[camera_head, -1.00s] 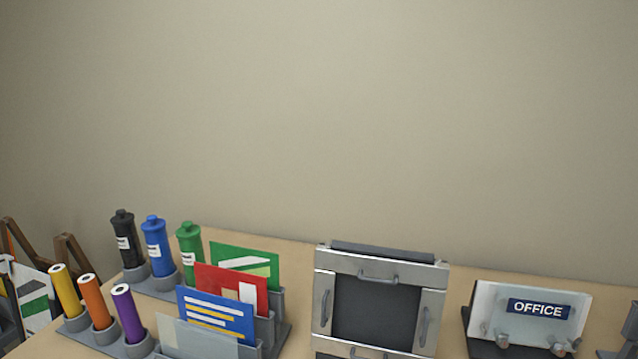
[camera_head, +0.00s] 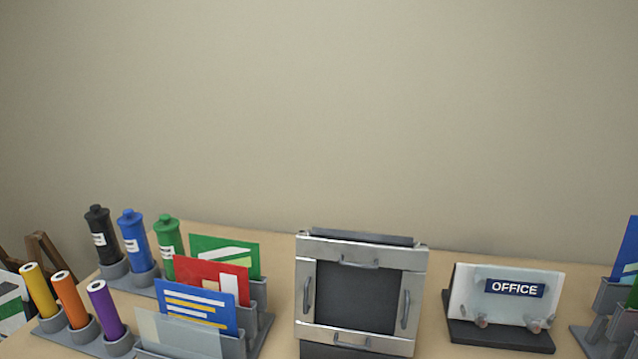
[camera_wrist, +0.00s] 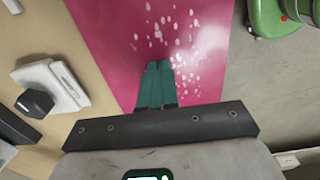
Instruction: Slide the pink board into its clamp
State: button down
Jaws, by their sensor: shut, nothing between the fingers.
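In the wrist view a pink board (camera_wrist: 115,35) with white spots fills the upper middle. My gripper (camera_wrist: 157,68) has two teal fingers, shut together and empty, seen against the board's face. I cannot tell whether the fingertips touch the board. A pale plate with a black knob (camera_wrist: 38,102) is left of the board; I cannot tell whether it belongs to the clamp. The head view shows neither the pink board nor my gripper, and I cannot make out the board's clamp there.
In the head view a silver frame with handles (camera_head: 416,300) stands mid-table, an OFFICE sign (camera_head: 465,290) to its right. Coloured cards (camera_head: 200,305) and tubes (camera_head: 107,310) stand in racks at left. A green object (camera_wrist: 268,18) is at the wrist view's upper right.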

jog(key=shift+w+d, duration=0.1)
jog(key=shift+w, duration=0.5)
jog(key=shift+w+d, duration=0.1)
jog(key=shift+w, duration=0.25)
jog(key=shift+w, duration=0.3)
jog(key=shift+w+d, duration=0.15)
jog(key=shift+w, duration=0.2)
jog(key=shift+w+d, duration=0.2)
jog(key=shift+w, duration=0.5)
jog(key=shift+r+p, duration=3.2)
jog(key=shift+r, duration=0.3)
